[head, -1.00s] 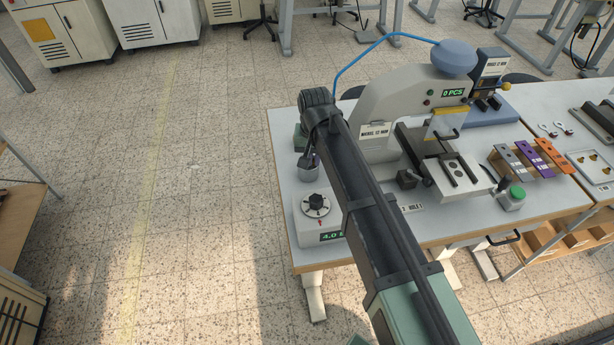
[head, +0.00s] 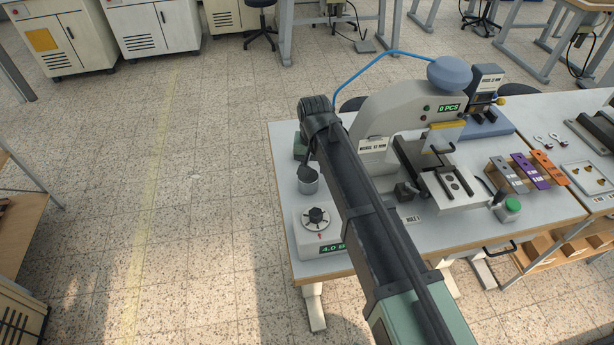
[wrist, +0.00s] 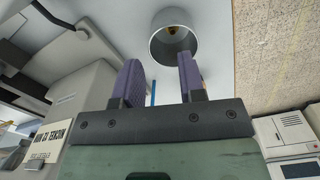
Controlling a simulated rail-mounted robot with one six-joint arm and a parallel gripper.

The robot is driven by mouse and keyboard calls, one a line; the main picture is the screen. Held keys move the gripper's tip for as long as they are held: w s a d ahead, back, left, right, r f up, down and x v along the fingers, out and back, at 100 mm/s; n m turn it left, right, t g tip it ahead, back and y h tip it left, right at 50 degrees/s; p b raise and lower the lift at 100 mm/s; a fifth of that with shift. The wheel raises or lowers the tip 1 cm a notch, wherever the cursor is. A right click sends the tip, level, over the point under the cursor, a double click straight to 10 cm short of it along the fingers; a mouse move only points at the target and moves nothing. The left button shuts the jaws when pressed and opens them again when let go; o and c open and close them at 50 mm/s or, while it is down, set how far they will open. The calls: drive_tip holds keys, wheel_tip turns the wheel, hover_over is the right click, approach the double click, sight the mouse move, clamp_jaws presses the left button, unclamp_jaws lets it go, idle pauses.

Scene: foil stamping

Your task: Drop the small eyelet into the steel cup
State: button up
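The steel cup (wrist: 174,42) is a round grey cup seen from above in the wrist view, just beyond my fingertips. A small brass-coloured piece (wrist: 171,30), which looks like the eyelet, shows inside it near the far wall. In the head view the cup (head: 308,184) stands on the table's left end. My gripper (wrist: 161,68) has two purple fingers apart with nothing visible between them. The right fingertip overlaps the cup's near rim in the picture; I cannot tell if they touch. In the head view the gripper (head: 306,171) appears at the cup, partly hidden by my arm.
A white dial box (head: 318,226) stands nearer than the cup. The stamping press (head: 410,116) stands to the right, with coloured strips (head: 529,170) beyond it. The table's left edge is close to the cup, with open floor beyond.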

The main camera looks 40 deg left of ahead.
wheel_tip(320, 180, up, 8)
drive_tip(key=p, duration=0.6)
drive_tip(key=shift+r+p, duration=0.15)
drive_tip(key=shift+p, duration=0.15)
